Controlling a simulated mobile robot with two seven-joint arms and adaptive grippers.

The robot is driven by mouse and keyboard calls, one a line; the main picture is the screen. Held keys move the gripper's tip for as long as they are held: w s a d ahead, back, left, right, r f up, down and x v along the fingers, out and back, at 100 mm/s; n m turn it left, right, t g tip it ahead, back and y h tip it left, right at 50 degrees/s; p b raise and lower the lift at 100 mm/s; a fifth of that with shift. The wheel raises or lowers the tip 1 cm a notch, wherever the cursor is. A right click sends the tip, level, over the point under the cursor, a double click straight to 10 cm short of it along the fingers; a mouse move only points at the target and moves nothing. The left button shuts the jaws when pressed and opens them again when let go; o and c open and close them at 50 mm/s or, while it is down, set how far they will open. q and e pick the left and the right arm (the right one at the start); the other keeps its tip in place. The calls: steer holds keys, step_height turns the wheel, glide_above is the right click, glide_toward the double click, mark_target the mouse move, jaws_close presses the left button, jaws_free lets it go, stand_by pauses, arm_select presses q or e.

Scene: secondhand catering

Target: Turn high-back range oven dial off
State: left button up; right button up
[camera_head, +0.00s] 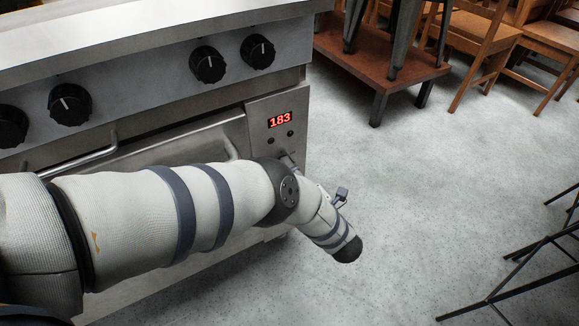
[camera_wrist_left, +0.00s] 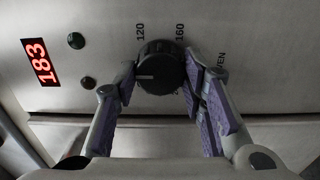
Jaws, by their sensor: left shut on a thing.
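The oven dial (camera_wrist_left: 160,62) is a round black knob on the steel panel in the left wrist view. Its white pointer line points to the left in that picture. The numbers 120 and 160 and part of the word OVEN are printed around it. My left gripper (camera_wrist_left: 157,80) has its two purple-padded fingers on either side of the dial and is shut on it. The high-back range (camera_head: 130,65) fills the left of the head view. There, my left arm hides the dial and the gripper's fingers. My right gripper is not in view.
A red display (camera_head: 280,120) reads 183, with two small lamps below it. Several black knobs (camera_head: 208,65) line the upper panel. An oven door handle (camera_head: 85,160) sticks out. Wooden chairs (camera_head: 480,35) and a brown table (camera_head: 375,65) stand behind; grey floor (camera_head: 430,190) is open at right.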

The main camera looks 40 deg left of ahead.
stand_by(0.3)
arm_select(q)
steer(key=o, duration=1.2)
steer(key=shift+d, duration=0.1)
steer(key=v, duration=1.2)
